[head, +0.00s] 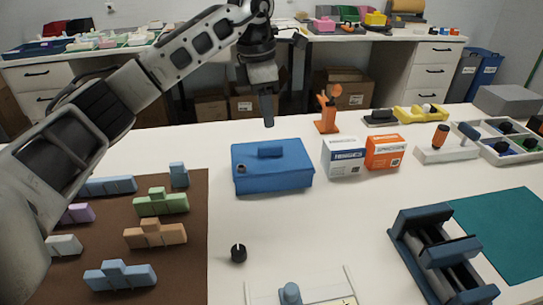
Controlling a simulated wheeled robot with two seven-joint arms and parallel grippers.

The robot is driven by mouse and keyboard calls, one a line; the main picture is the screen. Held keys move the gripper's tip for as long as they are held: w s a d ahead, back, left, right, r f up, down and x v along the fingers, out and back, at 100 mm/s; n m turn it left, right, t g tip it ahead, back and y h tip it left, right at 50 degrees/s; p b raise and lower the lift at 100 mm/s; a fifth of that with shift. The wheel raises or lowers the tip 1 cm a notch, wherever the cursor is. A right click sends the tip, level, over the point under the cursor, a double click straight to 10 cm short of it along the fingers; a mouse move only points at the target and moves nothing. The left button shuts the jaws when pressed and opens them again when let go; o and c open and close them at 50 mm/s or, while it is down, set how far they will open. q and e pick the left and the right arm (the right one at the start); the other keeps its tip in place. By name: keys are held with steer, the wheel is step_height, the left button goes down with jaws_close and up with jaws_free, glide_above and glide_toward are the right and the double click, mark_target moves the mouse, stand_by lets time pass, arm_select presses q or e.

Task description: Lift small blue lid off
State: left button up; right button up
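A blue box (273,177) stands on the white table near the middle of the head view. Its blue lid (295,154) is on it, with a raised block-shaped handle (270,150) on top. A small dark round part shows at the box's left front corner. My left gripper (267,122) points down behind and above the lid, apart from the handle. Its fingers overlap from this side, so their opening is hidden. I see nothing held in it. My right gripper is not in view.
White and orange cartons (384,153) stand right of the box, with an orange figure (327,113) behind. A black knob (238,253) lies in front. A brown mat (190,240) with colored blocks is left, a blue clamp-like fixture (440,250) right. The table between them is mostly clear.

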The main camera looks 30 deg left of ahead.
mark_target(269, 146)
arm_select(q)
steer(key=f, duration=0.8)
steer(key=shift+w+d+f, duration=0.1)
steer(key=shift+d+f, duration=0.25)
jaws_close()
